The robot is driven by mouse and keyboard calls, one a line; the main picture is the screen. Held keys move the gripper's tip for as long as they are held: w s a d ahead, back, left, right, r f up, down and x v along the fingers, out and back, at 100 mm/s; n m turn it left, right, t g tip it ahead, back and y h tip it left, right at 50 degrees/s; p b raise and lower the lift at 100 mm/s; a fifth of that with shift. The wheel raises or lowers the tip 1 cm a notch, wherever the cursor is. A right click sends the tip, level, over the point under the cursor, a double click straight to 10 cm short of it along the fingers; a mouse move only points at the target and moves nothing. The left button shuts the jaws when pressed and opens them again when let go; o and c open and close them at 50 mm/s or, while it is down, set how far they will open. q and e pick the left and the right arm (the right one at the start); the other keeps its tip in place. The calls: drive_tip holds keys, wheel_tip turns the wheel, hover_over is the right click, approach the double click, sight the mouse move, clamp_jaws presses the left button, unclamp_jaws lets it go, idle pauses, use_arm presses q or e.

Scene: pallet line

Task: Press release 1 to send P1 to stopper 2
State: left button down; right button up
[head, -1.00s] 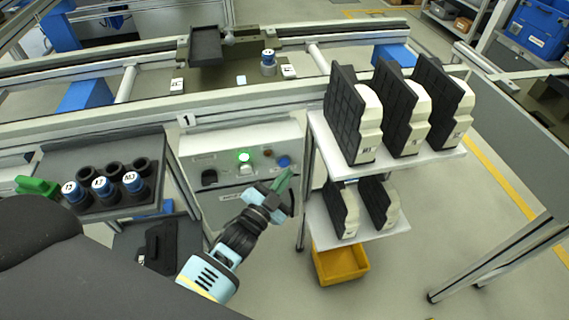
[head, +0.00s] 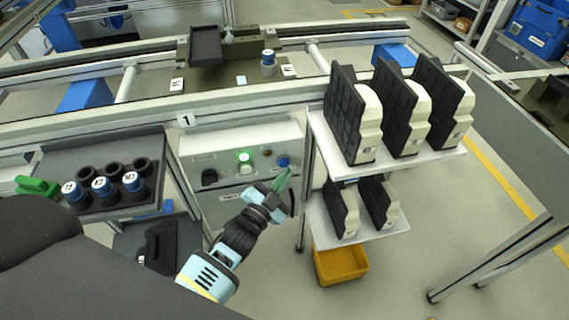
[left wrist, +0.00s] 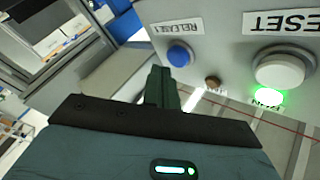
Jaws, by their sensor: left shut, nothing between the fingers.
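The blue release button (head: 283,161) is at the right of the control box front (head: 230,190) below the sign "1". In the left wrist view the blue button (left wrist: 180,55) has an upside-down label that reads RELEASE 1. My left gripper (head: 284,179) is shut and empty, its green fingertips just below the button in the head view. In the left wrist view the shut fingers (left wrist: 162,88) point towards the button; I cannot tell whether they touch it. An olive pallet (head: 218,78) with a dark tray sits on the conveyor behind the box. My right gripper is not in view.
The white RESET button (left wrist: 280,67) and lit green RUN lamp (left wrist: 267,97) are beside the release button. A shelf (head: 408,165) with black-and-white parts stands to the right. A rack (head: 150,205) with blue-capped parts is at left. A yellow bin (head: 341,267) is below the shelf.

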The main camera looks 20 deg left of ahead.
use_arm(q)
drive_tip(key=shift+w+a, duration=0.2)
drive_tip(key=shift+w, duration=0.15)
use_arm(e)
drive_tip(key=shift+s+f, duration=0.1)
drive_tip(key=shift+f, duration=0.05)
use_arm(q)
drive_tip(key=shift+w+a, duration=0.25)
drive_tip(key=shift+w, duration=0.1)
idle(1.1)
drive_tip(key=shift+s+d, duration=0.5)
drive_tip(key=shift+s, duration=0.25)
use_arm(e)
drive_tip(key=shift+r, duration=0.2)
